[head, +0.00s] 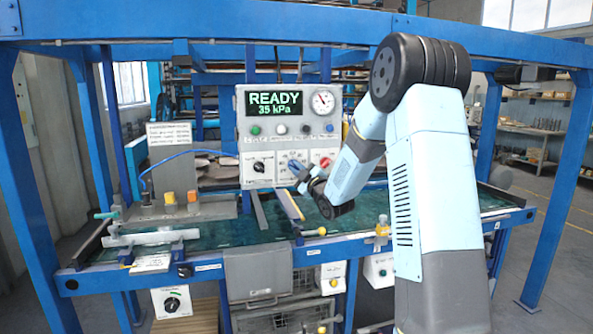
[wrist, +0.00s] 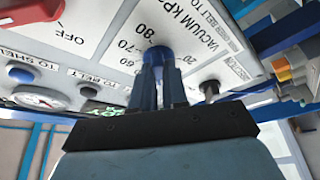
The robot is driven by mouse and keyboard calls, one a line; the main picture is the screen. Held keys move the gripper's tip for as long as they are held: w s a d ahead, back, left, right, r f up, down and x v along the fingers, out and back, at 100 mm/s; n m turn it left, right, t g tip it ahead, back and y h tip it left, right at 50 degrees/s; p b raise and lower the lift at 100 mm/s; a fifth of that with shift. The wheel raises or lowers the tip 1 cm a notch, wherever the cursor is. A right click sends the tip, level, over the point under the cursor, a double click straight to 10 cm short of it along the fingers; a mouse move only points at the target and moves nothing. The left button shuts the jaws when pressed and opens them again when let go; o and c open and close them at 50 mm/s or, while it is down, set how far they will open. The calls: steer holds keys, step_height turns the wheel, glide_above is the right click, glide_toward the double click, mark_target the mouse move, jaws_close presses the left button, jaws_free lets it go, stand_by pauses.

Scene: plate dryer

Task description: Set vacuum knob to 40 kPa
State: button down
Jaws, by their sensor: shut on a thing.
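The blue vacuum knob (wrist: 158,52) sits on a white plate marked "VACUUM KPA", with 20, 60, 70 and 80 readable around it in the wrist view. My gripper (wrist: 161,75) is shut on this knob, its two dark blue fingers at the knob's sides. The knob's pointer and part of the scale are hidden by the fingers. In the head view my gripper (head: 299,171) is at the lower middle of the grey control panel (head: 243,128). The green-lettered display (head: 273,105) reads "READY 35 kPa".
A red knob (head: 325,162) is right of the vacuum knob and a black knob (head: 258,167) left of it. Several buttons and a round gauge (head: 323,101) are above. Blue frame posts (head: 93,140) stand around the machine, with the green bed (head: 262,232) below.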

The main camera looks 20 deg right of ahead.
steer(key=shift+f+m+t+h, duration=0.35)
steer(key=shift+m+h, duration=0.15)
steer(key=shift+m, duration=0.7)
steer(key=c, duration=1.4)
jaws_free()
steer(key=shift+o, duration=1.3)
steer(key=shift+r, duration=0.15)
steer(key=v, duration=1.3)
steer(key=shift+s+f, duration=0.25)
steer(key=shift+r, duration=0.1)
